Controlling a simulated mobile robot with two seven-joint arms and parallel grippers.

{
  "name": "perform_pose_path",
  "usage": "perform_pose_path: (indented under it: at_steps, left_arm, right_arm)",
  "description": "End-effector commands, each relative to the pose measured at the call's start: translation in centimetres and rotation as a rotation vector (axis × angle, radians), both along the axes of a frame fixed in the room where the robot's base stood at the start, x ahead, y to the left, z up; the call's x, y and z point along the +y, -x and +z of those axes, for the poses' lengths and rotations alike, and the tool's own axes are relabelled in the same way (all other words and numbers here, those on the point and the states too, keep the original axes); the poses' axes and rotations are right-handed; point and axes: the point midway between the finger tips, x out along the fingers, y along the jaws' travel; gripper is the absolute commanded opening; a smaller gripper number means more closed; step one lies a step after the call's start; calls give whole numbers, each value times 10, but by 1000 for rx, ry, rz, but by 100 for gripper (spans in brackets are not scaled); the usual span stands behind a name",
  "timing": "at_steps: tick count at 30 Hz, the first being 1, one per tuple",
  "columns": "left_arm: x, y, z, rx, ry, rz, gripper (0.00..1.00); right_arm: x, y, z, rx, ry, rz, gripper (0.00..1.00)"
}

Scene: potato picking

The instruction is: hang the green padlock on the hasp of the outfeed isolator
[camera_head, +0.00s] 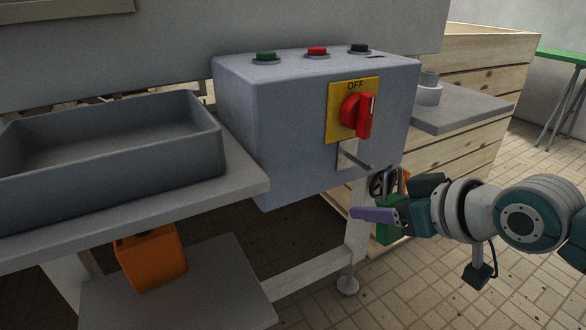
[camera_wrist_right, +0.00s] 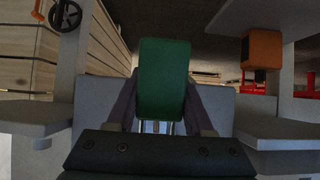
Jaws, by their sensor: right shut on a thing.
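The green padlock (camera_head: 387,233) is held in my right gripper (camera_head: 372,215), whose purple fingers partly cover it in the head view. Its grey shackle rises above the fingers. In the right wrist view the green body (camera_wrist_right: 164,80) sits between the two fingers (camera_wrist_right: 160,105). The outfeed isolator is a red rotary knob (camera_head: 357,113) on a yellow plate marked OFF, on the front of a grey box. The metal hasp (camera_head: 348,156) sticks out below the plate. The padlock is below and right of the hasp, apart from it. My left gripper is not in view.
The grey box (camera_head: 236,118) carries green, red and black buttons on top. A grey tray (camera_head: 110,167) stands at left, with an orange object (camera_head: 152,260) below. A wooden crate (camera_head: 455,155) and grey ledge stand behind my right gripper. A dark wheel (camera_wrist_right: 65,16) shows in the wrist view.

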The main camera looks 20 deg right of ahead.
Motion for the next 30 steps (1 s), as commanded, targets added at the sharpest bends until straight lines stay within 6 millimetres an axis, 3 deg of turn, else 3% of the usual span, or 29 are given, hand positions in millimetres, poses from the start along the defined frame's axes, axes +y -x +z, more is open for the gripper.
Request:
perform_pose_path:
  at_steps: [20, 30]
  left_arm:
    - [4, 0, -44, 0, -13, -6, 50]
    - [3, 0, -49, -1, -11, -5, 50]
  right_arm:
    - [4, -44, -7, -3, 0, 0, 0]
    - [4, -55, -16, -1, 0, 0, 0]
